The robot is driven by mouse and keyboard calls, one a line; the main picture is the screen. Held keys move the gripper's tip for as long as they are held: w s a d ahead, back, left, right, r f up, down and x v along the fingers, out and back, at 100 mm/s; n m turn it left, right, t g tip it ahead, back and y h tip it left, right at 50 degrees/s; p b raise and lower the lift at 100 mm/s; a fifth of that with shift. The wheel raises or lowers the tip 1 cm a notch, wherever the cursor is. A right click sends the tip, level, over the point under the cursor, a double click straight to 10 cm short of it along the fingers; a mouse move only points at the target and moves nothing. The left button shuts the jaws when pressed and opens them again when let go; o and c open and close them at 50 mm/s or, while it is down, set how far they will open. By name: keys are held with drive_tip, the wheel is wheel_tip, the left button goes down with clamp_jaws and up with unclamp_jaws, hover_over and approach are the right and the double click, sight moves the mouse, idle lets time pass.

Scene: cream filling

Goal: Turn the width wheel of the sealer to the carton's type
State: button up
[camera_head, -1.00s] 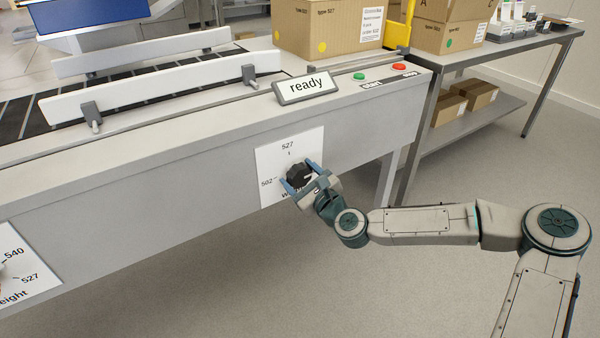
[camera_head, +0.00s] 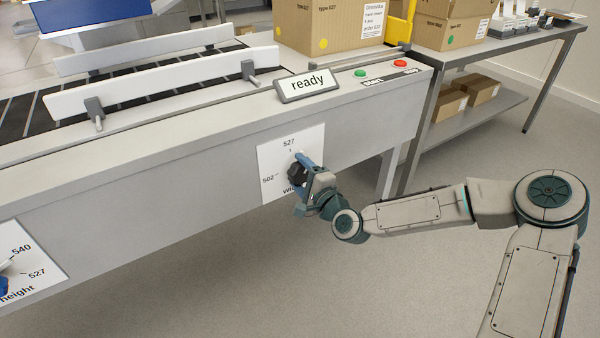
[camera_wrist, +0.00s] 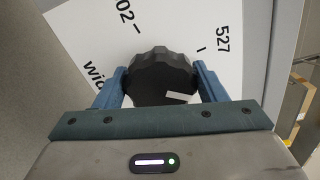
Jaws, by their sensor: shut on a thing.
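The width wheel (camera_head: 296,174) is a black ribbed knob on a white dial plate (camera_head: 310,143) on the front of the sealer (camera_head: 180,165). The plate reads 527 at its top and 502 at its left. In the wrist view the wheel (camera_wrist: 158,72) sits between the two blue fingers of my gripper (camera_wrist: 162,84), which is shut on it. The wheel's white mark (camera_wrist: 179,97) lies at its lower right there, away from the 527 tick. In the head view my gripper (camera_head: 300,173) partly covers the wheel and plate. A carton (camera_head: 345,30) marked type 527 stands on the sealer.
A "ready" sign (camera_head: 307,84), a green button (camera_head: 361,73) and a red button (camera_head: 400,63) are on the sealer's top edge. The height dial (camera_head: 35,265) is at lower left. A side table (camera_head: 480,63) with cartons stands right. The floor (camera_head: 220,285) in front is clear.

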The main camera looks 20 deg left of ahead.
drive_tip(key=n, duration=0.4)
drive_tip(key=shift+w+f, duration=0.1)
drive_tip(key=shift+n+b, duration=0.55)
drive_tip(key=shift+n, duration=1.25)
drive_tip(key=o, duration=1)
drive_tip(key=shift+d, duration=0.1)
drive_tip(key=p+v, duration=0.3)
drive_tip(key=v, duration=1)
drive_tip(key=shift+s+d+p, duration=0.2)
drive_tip(key=shift+s+p, duration=0.1)
